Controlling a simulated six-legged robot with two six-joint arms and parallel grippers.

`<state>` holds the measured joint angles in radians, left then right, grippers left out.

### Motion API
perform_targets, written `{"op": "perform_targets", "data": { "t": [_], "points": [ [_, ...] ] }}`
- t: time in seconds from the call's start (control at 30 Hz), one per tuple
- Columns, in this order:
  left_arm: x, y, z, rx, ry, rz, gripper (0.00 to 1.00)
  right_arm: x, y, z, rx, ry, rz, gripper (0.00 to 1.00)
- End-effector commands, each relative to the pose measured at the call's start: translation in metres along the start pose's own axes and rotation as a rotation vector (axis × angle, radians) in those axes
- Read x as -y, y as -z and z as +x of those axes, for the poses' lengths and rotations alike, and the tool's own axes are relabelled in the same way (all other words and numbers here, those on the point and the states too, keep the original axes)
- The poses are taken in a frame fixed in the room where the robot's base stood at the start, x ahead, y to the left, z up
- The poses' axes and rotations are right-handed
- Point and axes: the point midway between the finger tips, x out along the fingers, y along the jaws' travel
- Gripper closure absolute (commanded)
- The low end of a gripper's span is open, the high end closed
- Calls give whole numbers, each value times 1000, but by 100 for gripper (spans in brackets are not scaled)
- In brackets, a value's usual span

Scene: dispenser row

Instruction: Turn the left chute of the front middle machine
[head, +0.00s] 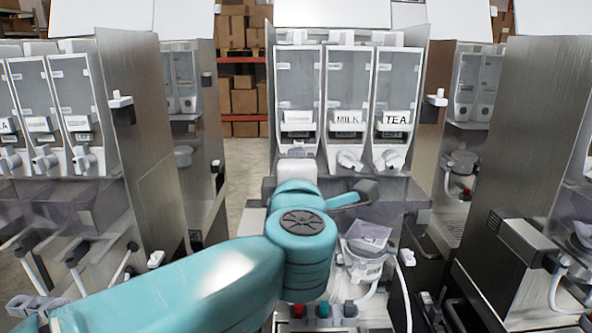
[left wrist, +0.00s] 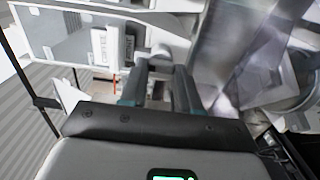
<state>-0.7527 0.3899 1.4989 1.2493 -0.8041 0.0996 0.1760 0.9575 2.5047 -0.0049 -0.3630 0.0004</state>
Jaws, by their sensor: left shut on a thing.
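The front middle machine (head: 414,70) has three clear canisters side by side; the middle one reads MILK and the right one TEA. The middle chute (head: 349,160) and right chute (head: 389,160) show as white spouts below their canisters. My left arm covers the left chute in the head view, and it hides my left gripper there. In the left wrist view, the dark fingers of my left gripper (left wrist: 161,78) are shut on the white left chute (left wrist: 154,58), with the canister beside it. My right gripper is not in view.
A cup holder with a clear container (head: 368,235) stands below the chutes, right of my arm. Other dispenser machines stand close on the left (head: 140,110) and right (head: 535,120). Shelves with cardboard boxes (head: 243,98) are behind, beyond a gap of bare floor.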

Motion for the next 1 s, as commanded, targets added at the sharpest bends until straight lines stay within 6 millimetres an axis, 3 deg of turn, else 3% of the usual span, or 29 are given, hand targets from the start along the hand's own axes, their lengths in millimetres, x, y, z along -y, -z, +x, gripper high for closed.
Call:
{"op": "perform_targets", "data": {
  "t": [0.27,0.3,0.37,1.0],
  "points": [
    [-1,0,0,0,-2,0,99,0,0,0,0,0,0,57],
    [-1,0,0,0,-2,0,62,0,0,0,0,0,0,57],
    [-1,0,0,0,-2,0,43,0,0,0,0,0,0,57],
    [1,3,1,0,3,2,43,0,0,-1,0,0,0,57]
  ]
}}
